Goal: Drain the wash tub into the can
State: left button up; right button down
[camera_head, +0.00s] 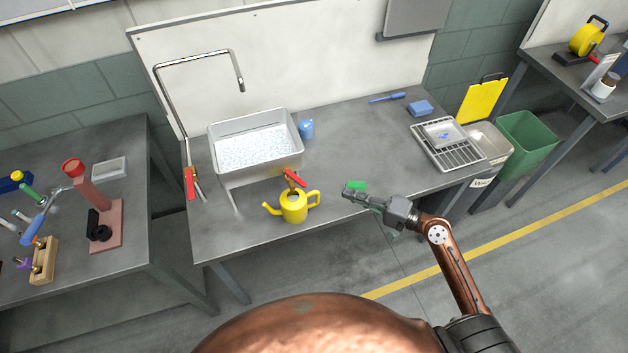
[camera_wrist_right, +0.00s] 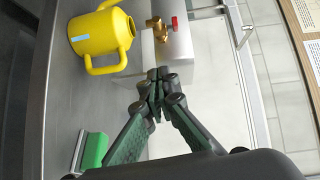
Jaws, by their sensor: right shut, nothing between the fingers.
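The grey wash tub (camera_head: 262,170) stands on the bench, holding pale, foamy-looking water (camera_head: 256,147). A brass valve with a red lever (camera_head: 294,178) is at its front right, just above the yellow can (camera_head: 294,209). The can stands upright, spout left and handle right; I cannot make out any stream into it. The can (camera_wrist_right: 95,35) and the brass valve with its red part (camera_wrist_right: 160,28) also show in the right wrist view. My right gripper (camera_head: 349,190) is shut and empty, right of the can and apart from it; its fingers (camera_wrist_right: 158,78) are together. My left gripper is out of view.
A green block-like item (camera_head: 357,184) lies beside my right gripper. A blue object (camera_head: 306,128) is right of the tub. A drying rack (camera_head: 448,145) stands at the bench's right end.

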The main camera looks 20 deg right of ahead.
aim_at(296, 180)
jog(key=w+a+r+m+p, duration=0.1)
jog(key=w+a+r+p, duration=0.1)
jog(key=w+a, duration=0.4)
jog(key=a+p, duration=0.1)
jog(key=a, duration=0.2)
jog(key=shift+w+a+r+t, duration=0.25)
jog(key=shift+a+t, duration=0.05)
jog(key=shift+a, duration=0.1)
